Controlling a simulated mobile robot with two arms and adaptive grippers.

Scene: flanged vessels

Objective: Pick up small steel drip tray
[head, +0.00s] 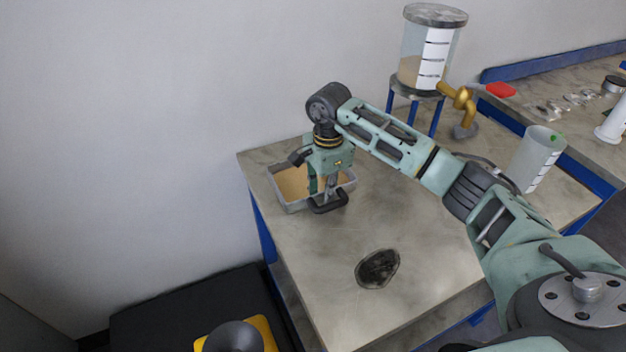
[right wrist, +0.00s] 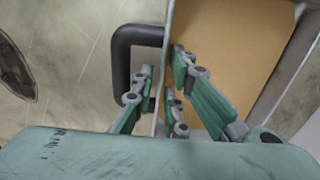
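The small grey steel drip tray (head: 293,206) stands at the back left of the bench, with a tan inside and a black loop handle (head: 328,203) at its near side. My right gripper (head: 328,192) is over that side, fingers pointing down. In the right wrist view, the tray's wall (right wrist: 167,30) runs between the fingers of my right gripper (right wrist: 160,85). One finger is outside, by the handle (right wrist: 121,60), and two are inside over the tan floor. The fingertips are close to the wall, but whether they press on it is unclear. My left gripper is out of view.
A dark oval dish or recess (head: 378,268) is on the bench (head: 330,300). A clear graduated vessel (head: 428,50) with a brass tap (head: 460,98) stands on a blue stand behind my arm. A graduated cylinder (head: 537,158) is at right. The bench front is mostly clear.

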